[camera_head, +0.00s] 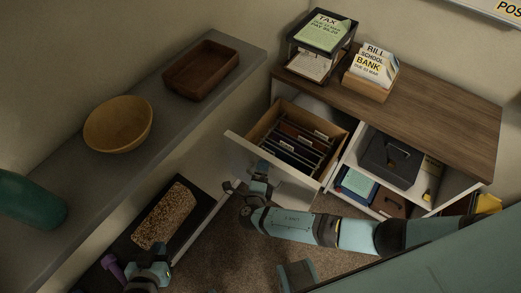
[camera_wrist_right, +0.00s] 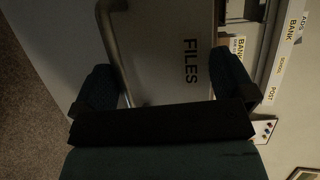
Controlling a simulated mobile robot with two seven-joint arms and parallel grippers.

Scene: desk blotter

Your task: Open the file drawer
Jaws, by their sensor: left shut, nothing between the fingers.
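The file drawer (camera_head: 262,150) is pulled well out of the white cabinet, with dark hanging files showing inside in the head view. Its white front reads FILES in the right wrist view (camera_wrist_right: 165,60), where a pale curved handle (camera_wrist_right: 112,50) also shows near the left finger. My right gripper (camera_head: 250,187) is at the outer side of the drawer front; its two fingers (camera_wrist_right: 170,88) are wide apart with nothing gripped between them. Whether a finger touches the handle is unclear. My left gripper (camera_head: 157,256) is low at the lower left, away from the drawer, shut and empty.
On the wooden cabinet top (camera_head: 440,115) stand a paper tray (camera_head: 323,35) and a card box (camera_head: 370,75). Shelves right of the drawer hold a dark box (camera_head: 390,160). A grey shelf at left carries a yellow bowl (camera_head: 118,124) and brown tray (camera_head: 201,70).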

